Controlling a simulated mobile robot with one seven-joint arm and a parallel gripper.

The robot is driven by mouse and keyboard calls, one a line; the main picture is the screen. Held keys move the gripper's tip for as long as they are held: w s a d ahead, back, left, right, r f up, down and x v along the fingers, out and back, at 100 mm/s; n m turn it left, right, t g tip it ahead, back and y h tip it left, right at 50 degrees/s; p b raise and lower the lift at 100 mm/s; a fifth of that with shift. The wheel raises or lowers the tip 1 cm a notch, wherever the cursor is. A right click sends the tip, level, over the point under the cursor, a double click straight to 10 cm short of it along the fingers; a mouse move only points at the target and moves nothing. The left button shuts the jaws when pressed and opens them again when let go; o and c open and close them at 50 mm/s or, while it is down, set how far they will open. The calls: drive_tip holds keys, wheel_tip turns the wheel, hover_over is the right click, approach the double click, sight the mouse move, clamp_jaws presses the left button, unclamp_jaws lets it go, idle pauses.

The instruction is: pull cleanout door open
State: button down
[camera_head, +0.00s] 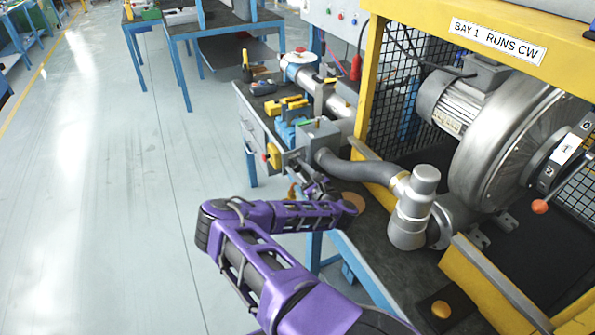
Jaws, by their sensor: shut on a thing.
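A grey metal box (318,133) stands at the left end of the bench, joined to a ribbed grey hose. The cleanout door (293,157) appears as a small grey plate at the box's lower front side. It looks swung out at an angle, but its exact opening is too small to tell. My gripper (308,176) is at this plate, in front of the box, with the purple arm reaching up from below. It is shut on what looks like the door's edge or handle. The fingertips and grip point are partly hidden by my wrist.
The hose runs right to a grey cylindrical fitting (413,215) beside the blower (500,150) in its yellow frame. A yellow switch box (273,156) is left of the door. An orange button (441,309) is on the bench at the front. The floor at left is clear.

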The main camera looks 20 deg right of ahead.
sight(299, 165)
drive_tip(key=shift+s+d+n+y, duration=0.2)
drive_tip(key=shift+n+y, duration=0.3)
drive_tip(key=shift+y, duration=0.2)
drive_tip(key=shift+c, duration=2.2)
unclamp_jaws()
wheel_tip(299, 165, up, 10)
